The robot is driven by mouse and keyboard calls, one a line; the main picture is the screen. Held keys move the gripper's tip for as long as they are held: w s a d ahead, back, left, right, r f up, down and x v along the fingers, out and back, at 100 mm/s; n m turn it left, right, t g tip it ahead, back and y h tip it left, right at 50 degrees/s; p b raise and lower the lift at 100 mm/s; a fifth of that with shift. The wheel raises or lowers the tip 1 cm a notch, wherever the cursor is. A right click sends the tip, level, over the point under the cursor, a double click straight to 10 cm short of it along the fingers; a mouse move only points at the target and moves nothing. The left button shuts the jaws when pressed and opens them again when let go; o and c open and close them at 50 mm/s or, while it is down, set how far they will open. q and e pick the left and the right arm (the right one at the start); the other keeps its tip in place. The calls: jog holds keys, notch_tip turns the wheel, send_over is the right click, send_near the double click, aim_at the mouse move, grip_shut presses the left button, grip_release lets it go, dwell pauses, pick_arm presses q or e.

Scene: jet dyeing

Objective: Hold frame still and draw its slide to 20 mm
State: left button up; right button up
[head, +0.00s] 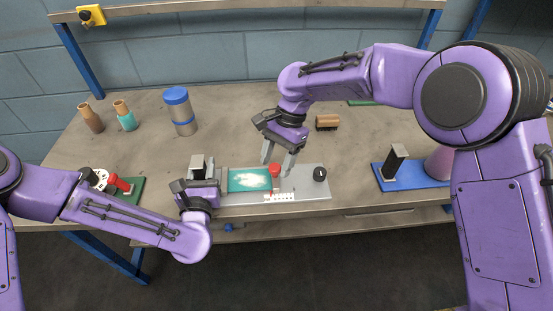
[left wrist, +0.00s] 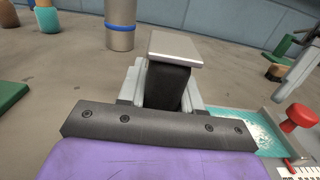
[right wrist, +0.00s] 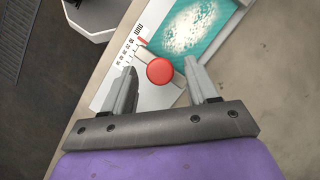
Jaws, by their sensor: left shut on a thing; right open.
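The frame (head: 318,190) is a light grey plate lying near the table's front edge, with a teal, white-mottled window (head: 249,180) and a white millimetre scale (head: 279,197). A red knob (head: 275,170) stands on its slide; it also shows in the right wrist view (right wrist: 160,71) near a red mark by the scale. My left gripper (head: 199,180) is shut on a dark upright post with a grey cap (left wrist: 175,47) at the frame's left end. The exact scale reading is too small to tell.
A black knob (head: 320,174) sits at the plate's right end. A blue base with a dark block (head: 396,160) stands to the right. A blue-lidded canister (head: 180,110) and two bottles (head: 125,116) stand behind left. A green base (head: 128,190) lies left.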

grip_shut()
jog(key=shift+d, duration=1.05)
grip_release()
jog(key=shift+a, duration=0.1)
jog(key=shift+r, duration=0.1)
jog(key=v, duration=1.2)
